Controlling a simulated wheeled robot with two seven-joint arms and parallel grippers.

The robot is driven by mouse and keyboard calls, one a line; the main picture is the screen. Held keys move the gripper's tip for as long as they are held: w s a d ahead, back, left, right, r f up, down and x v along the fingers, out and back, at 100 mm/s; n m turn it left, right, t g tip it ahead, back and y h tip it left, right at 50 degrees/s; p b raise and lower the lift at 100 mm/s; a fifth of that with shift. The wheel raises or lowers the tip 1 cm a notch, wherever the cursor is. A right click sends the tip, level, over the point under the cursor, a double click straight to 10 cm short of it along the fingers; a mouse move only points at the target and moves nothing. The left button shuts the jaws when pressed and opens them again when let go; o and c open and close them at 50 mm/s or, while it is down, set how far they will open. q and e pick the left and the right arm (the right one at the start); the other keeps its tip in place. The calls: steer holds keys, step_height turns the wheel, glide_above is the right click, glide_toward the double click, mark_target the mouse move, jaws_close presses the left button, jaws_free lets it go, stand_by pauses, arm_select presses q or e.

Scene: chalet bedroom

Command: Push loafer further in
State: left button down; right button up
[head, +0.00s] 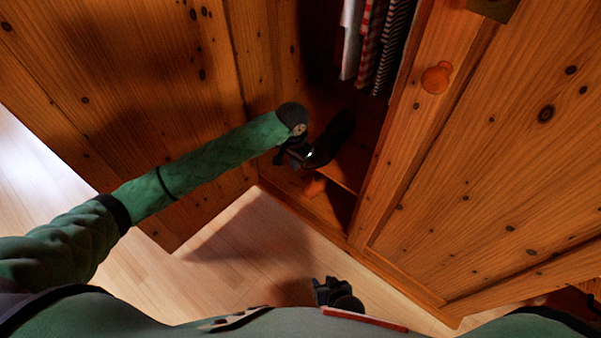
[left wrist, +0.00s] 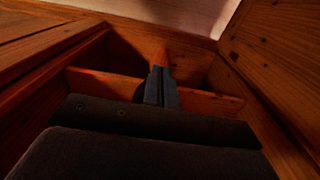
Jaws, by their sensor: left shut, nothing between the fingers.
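The loafer (head: 334,138) is a dark, nearly black shoe in the shadowed floor of the open wardrobe in the head view. It lies slanted, with its near end beside my left gripper (head: 294,157). Whether they touch I cannot tell. My left gripper reaches in at the wardrobe opening; in the left wrist view its two dark fingers (left wrist: 161,88) are together with nothing between them. A dark rounded shape shows just left of the fingers there, too dim to name. My right gripper (head: 335,291) is low in the head view, away from the wardrobe; its fingers are unclear.
The wardrobe (head: 372,180) is knotty pine, with a door panel (head: 120,80) at left and another door with a round knob (head: 436,78) at right. Striped and checked clothes (head: 375,45) hang inside. Light wood floor (head: 240,255) is clear in front.

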arm_select(q)
steer(key=w+d+f+b, duration=0.1)
steer(key=w+f, duration=0.3)
steer(key=f, duration=0.6)
steer(key=shift+d+b, duration=0.3)
steer(key=shift+b, duration=0.15)
arm_select(e)
steer(key=shift+s+f, duration=0.15)
steer(key=shift+f, duration=1.25)
arm_select(q)
steer(key=shift+f, duration=0.1)
